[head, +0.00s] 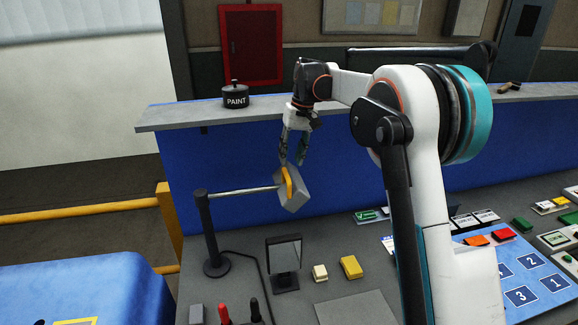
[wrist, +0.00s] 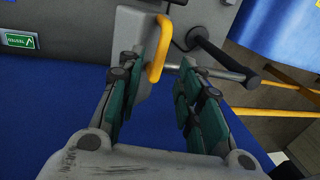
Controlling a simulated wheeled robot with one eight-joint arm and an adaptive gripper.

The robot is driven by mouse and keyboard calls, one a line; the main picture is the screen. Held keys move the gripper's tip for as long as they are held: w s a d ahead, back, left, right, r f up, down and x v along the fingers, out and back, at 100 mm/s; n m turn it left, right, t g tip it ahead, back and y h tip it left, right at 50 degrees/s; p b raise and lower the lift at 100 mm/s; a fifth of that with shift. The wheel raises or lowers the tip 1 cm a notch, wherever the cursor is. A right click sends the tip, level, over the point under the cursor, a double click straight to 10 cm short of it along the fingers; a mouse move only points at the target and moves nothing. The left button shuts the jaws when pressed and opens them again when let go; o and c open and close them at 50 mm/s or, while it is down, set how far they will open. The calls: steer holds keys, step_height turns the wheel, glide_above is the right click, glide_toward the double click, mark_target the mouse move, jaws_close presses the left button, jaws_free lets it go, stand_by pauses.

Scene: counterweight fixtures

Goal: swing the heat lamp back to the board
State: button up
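The heat lamp appears to be the grey boxy head (head: 293,199) with a yellow handle (head: 288,180), on a metal rod (head: 240,191) from a black post (head: 208,235). My gripper (head: 292,160) points down just above the handle. In the wrist view the gripper (wrist: 161,62) is open, and the yellow handle (wrist: 157,50) shows between and beyond its fingers. I see no clear grip on it. I cannot tell whether this is the task's board.
A small dark framed panel (head: 284,255), a cream block (head: 320,272) and a yellow block (head: 351,267) stand on the bench below the lamp. A paint pot (head: 236,96) sits on the ledge (head: 185,115). A yellow rail (head: 80,211) is at left.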

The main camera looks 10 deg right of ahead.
step_height(320, 180, up, 6)
steer(key=d, duration=0.1)
steer(key=shift+d+r, duration=0.2)
steer(key=shift+r, duration=0.05)
steer(key=s+f+t+b, duration=0.1)
steer(key=s+f+b, duration=0.35)
steer(key=s, duration=0.35)
steer(key=s+f+t+h+b, duration=0.1)
steer(key=s+f+t+b, duration=0.15)
steer(key=s+b, duration=0.4)
steer(key=s+f+t+b, duration=0.1)
steer(key=s+f+b, duration=0.3)
steer(key=s, duration=0.5)
steer(key=s+f+t+h+b, duration=0.1)
steer(key=s+f+t+b, duration=0.1)
steer(key=s+f+b, duration=0.8)
steer(key=s+f, duration=0.7)
steer(key=f, duration=0.4)
steer(key=shift+f+t, duration=0.2)
steer(key=shift+t, duration=0.15)
steer(key=shift+s+a, duration=0.1)
